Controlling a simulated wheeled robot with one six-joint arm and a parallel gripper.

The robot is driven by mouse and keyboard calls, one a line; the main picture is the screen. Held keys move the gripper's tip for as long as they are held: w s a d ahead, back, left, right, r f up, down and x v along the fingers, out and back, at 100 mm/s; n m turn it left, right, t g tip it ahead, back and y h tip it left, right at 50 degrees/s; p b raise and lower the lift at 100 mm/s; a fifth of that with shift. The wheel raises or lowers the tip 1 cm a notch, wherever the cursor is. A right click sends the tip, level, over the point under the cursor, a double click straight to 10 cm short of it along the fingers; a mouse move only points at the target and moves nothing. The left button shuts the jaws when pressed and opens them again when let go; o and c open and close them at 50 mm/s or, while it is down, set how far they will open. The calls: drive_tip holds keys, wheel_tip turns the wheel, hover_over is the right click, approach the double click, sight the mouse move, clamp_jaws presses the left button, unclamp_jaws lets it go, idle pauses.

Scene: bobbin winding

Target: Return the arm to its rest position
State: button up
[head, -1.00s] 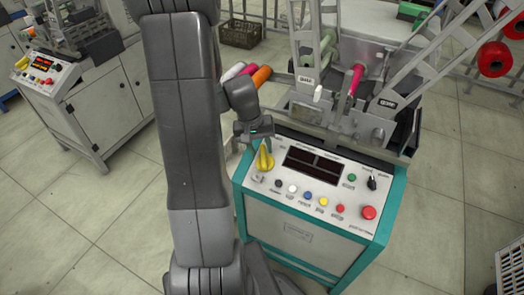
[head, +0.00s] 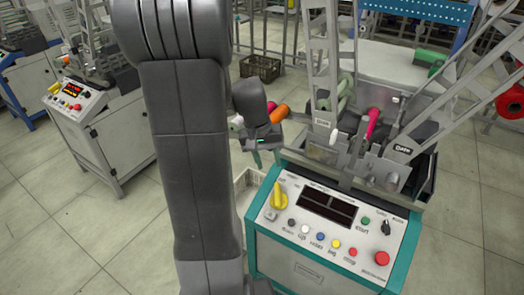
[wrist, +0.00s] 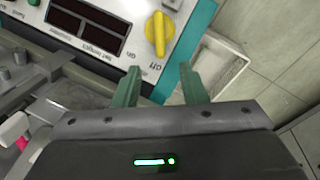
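My gripper (head: 265,158) is at the left of the winding machine, above and behind the yellow knob, partly hidden behind my arm in the head view. In the wrist view my gripper (wrist: 158,88) has its two green fingers apart with nothing between them. The yellow rotary knob (wrist: 159,33) on the white control panel (head: 296,222) is beyond the fingertips and apart from them. It also shows in the head view (head: 279,194).
The machine's upright frame, with a magenta bobbin (head: 372,122), stands right of my gripper. An orange bobbin (head: 279,114) is just behind it. A pale open bin (wrist: 218,66) is beside the machine. A second machine (head: 100,130) stands left.

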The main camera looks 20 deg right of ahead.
sight(279, 191)
drive_tip(key=b+x, duration=0.2)
drive_tip(key=x, duration=1.2)
drive_tip(key=shift+b, duration=0.35)
drive_tip(key=shift+r, duration=0.15)
drive_tip(key=p+v, duration=0.3)
drive_tip(key=v, duration=1)
drive_tip(key=b+x, duration=0.3)
drive_tip(key=x, duration=1)
drive_tip(key=shift+f, duration=0.35)
drive_tip(key=shift+d+r+m+y+p, duration=0.1)
drive_tip(key=shift+r+m+y+p, duration=0.3)
drive_tip(key=shift+m+p, duration=0.3)
drive_tip(key=shift+s+d+m+t+y+p, duration=0.15)
drive_tip(key=shift+m+t+y+p, duration=0.2)
drive_tip(key=shift+m, duration=0.85)
drive_tip(key=shift+f, duration=0.1)
